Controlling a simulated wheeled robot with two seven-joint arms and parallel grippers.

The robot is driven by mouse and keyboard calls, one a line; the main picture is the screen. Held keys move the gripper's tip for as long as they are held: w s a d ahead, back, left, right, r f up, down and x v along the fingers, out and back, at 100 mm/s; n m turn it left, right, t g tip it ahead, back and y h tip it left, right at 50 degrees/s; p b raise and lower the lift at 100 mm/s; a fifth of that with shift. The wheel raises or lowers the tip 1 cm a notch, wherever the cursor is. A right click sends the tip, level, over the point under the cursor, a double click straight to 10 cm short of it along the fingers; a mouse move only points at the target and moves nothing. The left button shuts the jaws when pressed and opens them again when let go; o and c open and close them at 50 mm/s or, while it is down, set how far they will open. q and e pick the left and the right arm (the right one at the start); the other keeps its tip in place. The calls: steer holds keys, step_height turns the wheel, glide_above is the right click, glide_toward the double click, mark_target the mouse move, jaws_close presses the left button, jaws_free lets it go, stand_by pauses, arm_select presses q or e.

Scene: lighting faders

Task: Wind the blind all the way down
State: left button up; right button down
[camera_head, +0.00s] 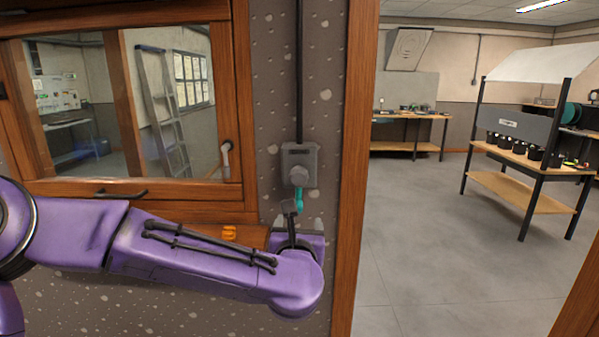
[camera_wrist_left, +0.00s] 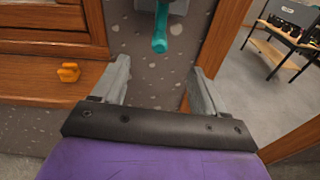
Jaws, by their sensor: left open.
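A grey winder box (camera_head: 299,165) with a round knob is fixed to the speckled wall right of the window. A teal crank handle (camera_head: 300,199) hangs down below the knob. It also shows at the top of the left wrist view (camera_wrist_left: 160,38). My left gripper (camera_head: 297,236) is just below the handle in the head view. In the left wrist view my left gripper (camera_wrist_left: 160,70) has its fingers wide apart with nothing between them, and the handle is beyond the fingertips. The window glass (camera_head: 180,100) is uncovered where seen; no blind shows. My right gripper is out of view.
An orange object (camera_head: 230,233) lies on the wooden sill (camera_head: 205,236), left of my gripper. A wooden post (camera_head: 354,150) stands close to the right of the winder. Beyond it is open floor (camera_head: 440,250) with a workbench (camera_head: 525,195).

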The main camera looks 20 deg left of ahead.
mark_target(298, 178)
arm_select(q)
step_height(298, 178, up, 9)
steer(key=n+t, duration=0.1)
steer(key=n, duration=0.3)
steer(key=shift+y, duration=0.3)
steer(key=p+x, duration=0.1)
steer(key=x, duration=0.2)
steer(key=p+x, duration=0.2)
steer(key=x, duration=0.1)
steer(key=p+x, duration=0.2)
steer(key=x, duration=0.1)
steer(key=shift+w+a+f, duration=0.25)
steer(key=shift+w+f, duration=0.1)
jaws_close()
